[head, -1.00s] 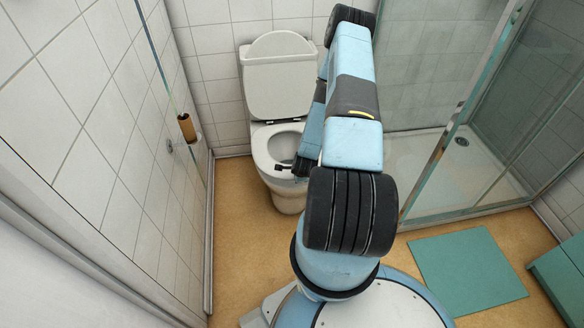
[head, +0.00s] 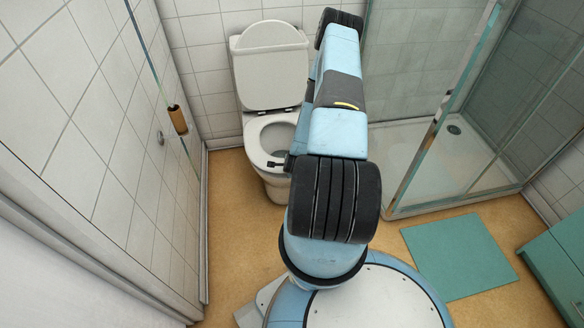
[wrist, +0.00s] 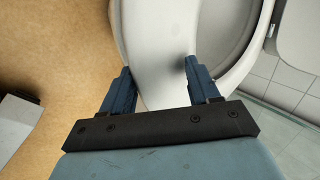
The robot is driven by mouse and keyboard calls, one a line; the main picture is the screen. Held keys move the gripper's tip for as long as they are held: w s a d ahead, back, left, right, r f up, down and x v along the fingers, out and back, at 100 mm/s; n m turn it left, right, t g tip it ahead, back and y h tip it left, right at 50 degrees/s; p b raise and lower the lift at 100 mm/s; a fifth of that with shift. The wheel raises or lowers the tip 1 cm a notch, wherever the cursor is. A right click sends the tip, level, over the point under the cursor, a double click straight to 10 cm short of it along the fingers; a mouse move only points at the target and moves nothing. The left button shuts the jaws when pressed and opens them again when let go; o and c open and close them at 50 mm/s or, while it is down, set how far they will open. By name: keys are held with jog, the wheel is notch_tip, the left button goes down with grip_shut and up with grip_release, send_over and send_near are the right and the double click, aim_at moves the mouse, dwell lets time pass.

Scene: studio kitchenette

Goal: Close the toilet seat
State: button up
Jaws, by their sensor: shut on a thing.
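The white toilet (head: 272,175) stands against the back wall in the head view. Its seat ring (head: 257,133) lies down on the bowl, and the bowl opening shows. A pale upright panel (head: 270,85) rises behind it; I cannot clearly tell lid from tank there. My gripper (head: 279,164) is at the front of the seat, partly hidden by my arm. In the wrist view my gripper's fingers (wrist: 160,85) stand on either side of the white seat rim (wrist: 155,45), shut on it.
A glass shower enclosure (head: 440,110) is to the right, with a white tray (head: 405,165). A green mat (head: 460,255) and a teal cabinet (head: 560,265) are at the right. Floor left of the toilet (head: 228,210) is clear.

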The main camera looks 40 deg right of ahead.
jog(key=shift+w+d+r, duration=0.15)
jog(key=shift+w, duration=0.05)
jog(key=v, duration=1.3)
jog(key=shift+s+a+r, duration=0.15)
jog(key=shift+s+a, duration=0.05)
jog(key=shift+s, duration=0.15)
